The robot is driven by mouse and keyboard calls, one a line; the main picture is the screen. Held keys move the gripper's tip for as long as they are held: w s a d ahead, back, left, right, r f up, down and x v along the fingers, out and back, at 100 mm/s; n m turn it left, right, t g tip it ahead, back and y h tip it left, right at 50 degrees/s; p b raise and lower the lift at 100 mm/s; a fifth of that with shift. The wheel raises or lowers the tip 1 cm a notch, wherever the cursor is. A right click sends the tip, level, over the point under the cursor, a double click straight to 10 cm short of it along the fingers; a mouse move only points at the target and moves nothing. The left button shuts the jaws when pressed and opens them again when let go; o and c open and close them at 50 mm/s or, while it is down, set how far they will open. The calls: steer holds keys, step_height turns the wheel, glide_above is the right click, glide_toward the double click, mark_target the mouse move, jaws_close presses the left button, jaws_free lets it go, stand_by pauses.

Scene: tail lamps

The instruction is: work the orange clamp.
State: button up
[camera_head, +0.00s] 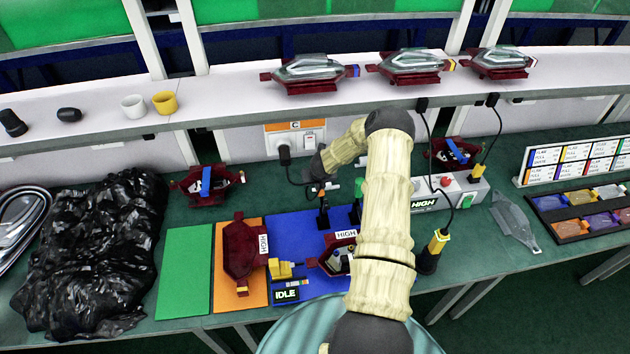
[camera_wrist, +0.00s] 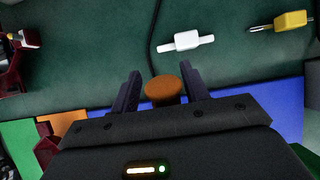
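The orange clamp shows in the wrist view as a round orange knob (camera_wrist: 164,90) between my fingers. My gripper (camera_wrist: 160,78) is open around it, with a finger on each side; I cannot tell whether either finger touches the knob. In the head view my gripper (camera_head: 318,187) is at the back left of the blue mat (camera_head: 285,232), above a dark upright clamp (camera_head: 323,215). A second dark clamp with a green top (camera_head: 358,187) stands to its right, partly hidden by my arm. A dark red lamp housing (camera_head: 342,252) marked HIGH lies on the blue mat.
Another red housing (camera_head: 243,250) lies on the orange mat (camera_head: 228,296), beside the green mat (camera_head: 184,270). A yellow connector (camera_head: 280,269) and IDLE display (camera_head: 287,294) sit between housings. Black cables hang from the shelf (camera_head: 230,95). A black bag (camera_head: 95,255) fills the left.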

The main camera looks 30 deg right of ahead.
steer(key=shift+s+d+r, duration=0.1)
steer(key=shift+s+d, duration=0.15)
steer(key=shift+d, duration=0.1)
steer(key=shift+a+r, duration=0.2)
steer(key=shift+a, duration=0.05)
steer(key=shift+s+a+r, duration=0.1)
steer(key=shift+r, duration=0.2)
steer(key=b+v, duration=0.3)
steer(key=v, duration=1.3)
steer(key=shift+s, duration=0.25)
stand_by(0.7)
